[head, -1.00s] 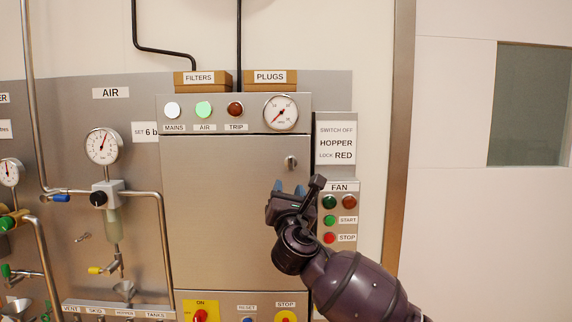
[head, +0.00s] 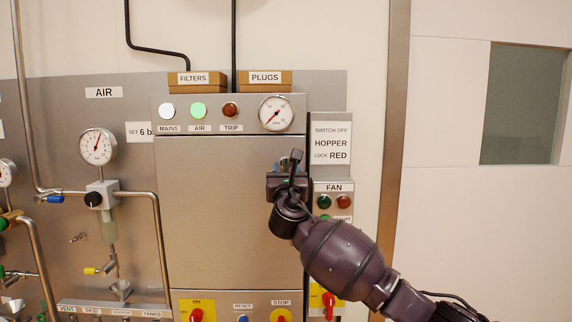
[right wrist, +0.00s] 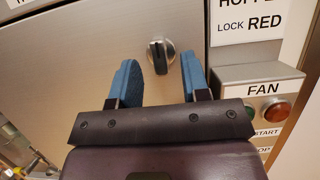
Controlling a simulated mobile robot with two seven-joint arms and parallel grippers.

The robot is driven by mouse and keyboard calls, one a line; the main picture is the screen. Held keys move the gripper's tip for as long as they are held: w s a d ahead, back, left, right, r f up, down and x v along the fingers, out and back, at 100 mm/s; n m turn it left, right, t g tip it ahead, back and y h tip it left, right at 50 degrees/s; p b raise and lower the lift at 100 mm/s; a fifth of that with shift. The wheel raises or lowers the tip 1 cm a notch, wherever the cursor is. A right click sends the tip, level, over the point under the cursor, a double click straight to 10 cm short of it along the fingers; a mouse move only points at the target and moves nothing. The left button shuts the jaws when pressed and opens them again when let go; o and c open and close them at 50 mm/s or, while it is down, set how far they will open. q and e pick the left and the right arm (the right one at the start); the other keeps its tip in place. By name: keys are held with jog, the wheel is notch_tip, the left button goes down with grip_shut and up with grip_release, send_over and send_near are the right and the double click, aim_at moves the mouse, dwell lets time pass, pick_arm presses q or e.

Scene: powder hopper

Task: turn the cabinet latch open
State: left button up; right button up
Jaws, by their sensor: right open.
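The cabinet latch (right wrist: 161,55) is a small dark knob on a round silver base, near the right edge of the grey cabinet door (head: 215,220). Its grip bar stands about upright in the right wrist view. In the head view my right gripper (head: 284,168) covers it. In the right wrist view the gripper (right wrist: 157,65) is open, with one blue finger on each side of the latch's line. The fingers appear apart from the knob, and nothing is between them. My left gripper is not in view.
A fan box (head: 333,188) with green and red buttons sits just right of the door, under a sign (head: 332,143). Lamps and a gauge (head: 276,113) are above the door. Yellow-backed switches (head: 197,308) are below. Air pipes and a valve (head: 101,195) stand left.

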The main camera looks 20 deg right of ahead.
aim_at(286, 164)
jog(key=shift+x, duration=1.1)
grip_shut()
